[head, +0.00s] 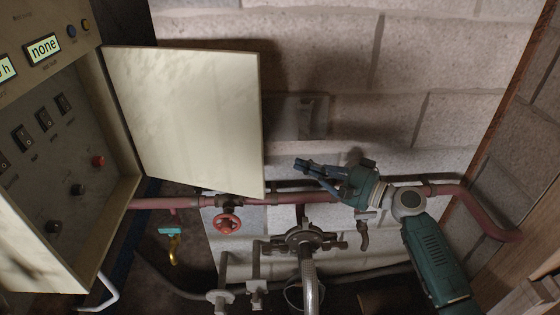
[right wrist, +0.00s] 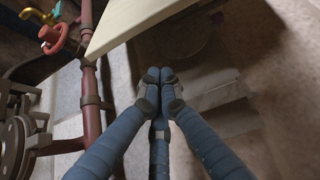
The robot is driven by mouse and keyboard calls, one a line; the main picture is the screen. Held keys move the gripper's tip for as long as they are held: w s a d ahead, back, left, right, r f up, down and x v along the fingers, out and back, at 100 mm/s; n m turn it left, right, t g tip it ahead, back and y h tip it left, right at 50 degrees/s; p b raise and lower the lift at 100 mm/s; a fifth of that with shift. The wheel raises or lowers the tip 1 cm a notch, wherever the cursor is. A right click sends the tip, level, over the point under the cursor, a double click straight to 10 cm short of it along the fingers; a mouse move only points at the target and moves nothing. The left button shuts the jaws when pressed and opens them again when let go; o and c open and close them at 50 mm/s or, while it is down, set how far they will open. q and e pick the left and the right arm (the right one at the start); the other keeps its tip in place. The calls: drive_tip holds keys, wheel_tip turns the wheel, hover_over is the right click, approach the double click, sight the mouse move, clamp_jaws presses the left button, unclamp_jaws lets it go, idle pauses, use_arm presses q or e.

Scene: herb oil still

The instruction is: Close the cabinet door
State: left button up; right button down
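The cabinet (head: 75,130) stands at the left of the head view, with its switch panel exposed. Its cream door (head: 190,115) stands open, swung out to the right. In the right wrist view, the door's edge (right wrist: 135,20) shows at the top. My right gripper (head: 302,165) is just to the right of the door's free edge, with a small apparent gap. In the right wrist view its blue fingers (right wrist: 157,76) come together at the tips with nothing between them. My left gripper is in no view.
A second cream panel (head: 35,250) sticks out at the lower left. The block wall (head: 320,50) lies behind.

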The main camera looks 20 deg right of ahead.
drive_tip(key=w+a+r+p, duration=0.1)
drive_tip(key=w+a+p, duration=0.4)
drive_tip(key=a, duration=0.2)
drive_tip(key=shift+a+t, duration=0.3)
drive_tip(key=shift+a, duration=0.05)
drive_tip(key=shift+s+a+r, duration=0.1)
idle(0.3)
